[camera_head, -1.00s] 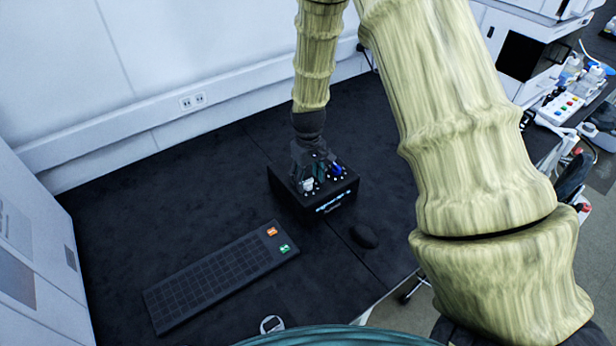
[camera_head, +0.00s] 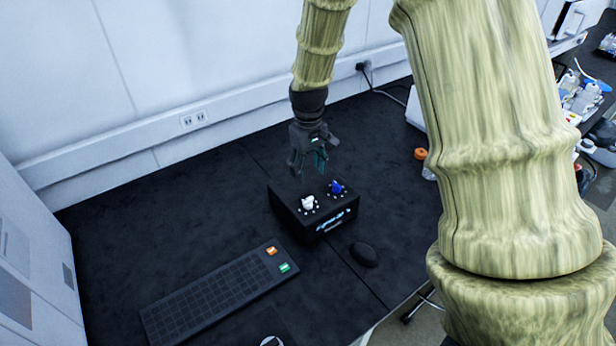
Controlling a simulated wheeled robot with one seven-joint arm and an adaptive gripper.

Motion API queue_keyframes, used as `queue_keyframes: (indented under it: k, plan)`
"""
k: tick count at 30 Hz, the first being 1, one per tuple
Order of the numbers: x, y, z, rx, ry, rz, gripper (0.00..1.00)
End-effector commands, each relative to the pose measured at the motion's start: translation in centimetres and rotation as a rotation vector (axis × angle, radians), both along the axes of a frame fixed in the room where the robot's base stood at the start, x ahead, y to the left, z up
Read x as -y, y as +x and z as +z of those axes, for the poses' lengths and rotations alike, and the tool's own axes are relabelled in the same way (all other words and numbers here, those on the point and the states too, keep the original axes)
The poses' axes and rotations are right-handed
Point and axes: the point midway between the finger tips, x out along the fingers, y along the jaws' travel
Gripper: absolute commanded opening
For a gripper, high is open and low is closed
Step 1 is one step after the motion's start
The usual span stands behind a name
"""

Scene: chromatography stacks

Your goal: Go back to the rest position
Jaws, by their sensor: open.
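My gripper (camera_head: 308,168) is open and empty. It hangs in the air above and behind a small black box (camera_head: 318,228) with a lit front display. The box stands on the black bench top. On its top are a white knob (camera_head: 308,203) and a blue knob (camera_head: 336,187), each ringed by small white dots. Both knobs are in plain view, apart from the gripper fingers.
A black keyboard (camera_head: 205,300) with an orange and a green key lies at the front left. A black mouse (camera_head: 364,254) lies right of the box. An orange object (camera_head: 420,154) and the bench's right side are partly hidden by my arm. A white wall (camera_head: 190,60) stands behind.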

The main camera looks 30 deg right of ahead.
Motion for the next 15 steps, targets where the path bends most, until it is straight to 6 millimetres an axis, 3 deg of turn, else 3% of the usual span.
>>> queue_keyframes:
  k: [15]
  plan:
    - [0.0,-0.03,0.79,-0.001,0.0,0.0,0.55]
